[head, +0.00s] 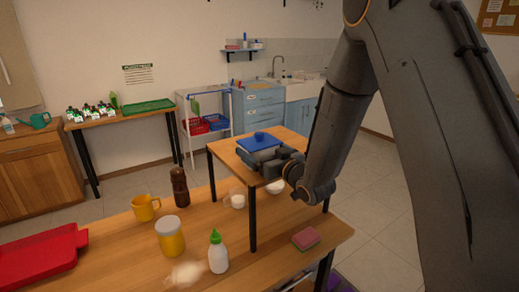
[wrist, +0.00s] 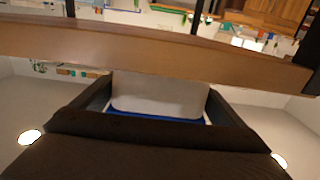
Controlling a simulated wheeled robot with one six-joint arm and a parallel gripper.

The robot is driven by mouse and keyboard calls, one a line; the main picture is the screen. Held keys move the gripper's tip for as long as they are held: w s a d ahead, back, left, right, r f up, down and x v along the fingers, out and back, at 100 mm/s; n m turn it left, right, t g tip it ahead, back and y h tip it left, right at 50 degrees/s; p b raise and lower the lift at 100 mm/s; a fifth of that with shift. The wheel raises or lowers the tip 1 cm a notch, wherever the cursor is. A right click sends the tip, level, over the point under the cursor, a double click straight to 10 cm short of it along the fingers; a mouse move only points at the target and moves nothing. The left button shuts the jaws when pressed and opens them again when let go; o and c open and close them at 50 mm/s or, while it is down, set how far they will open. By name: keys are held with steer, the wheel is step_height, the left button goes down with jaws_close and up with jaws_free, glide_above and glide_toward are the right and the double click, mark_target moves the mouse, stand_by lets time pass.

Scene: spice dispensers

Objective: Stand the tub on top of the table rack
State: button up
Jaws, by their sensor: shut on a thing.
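The tub, pale-sided with a blue lid (head: 259,142), is at the wooden table rack (head: 222,154), over the rear part of its top in the head view. My gripper (head: 264,157) is shut on the tub and hides much of its sides. In the wrist view, which looks upside down, the pale tub body (wrist: 160,93) sits between the two dark fingers, with the blue lid edge at the palm side. The rack's board (wrist: 150,45) crosses that view right by the tub's base. I cannot tell whether the base touches the board.
Below the rack, the table holds a dark brown bottle (head: 180,187), yellow mug (head: 145,208), yellow jar (head: 170,238), white bottle with green cap (head: 218,254), sponge (head: 306,238), white cup (head: 237,201) and red tray (head: 38,258). The rack's front top is clear.

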steer(key=o, duration=1.1)
steer(key=shift+s+r, duration=0.1)
steer(key=shift+r, duration=0.05)
steer(key=b+v, duration=0.3)
steer(key=v, duration=0.9)
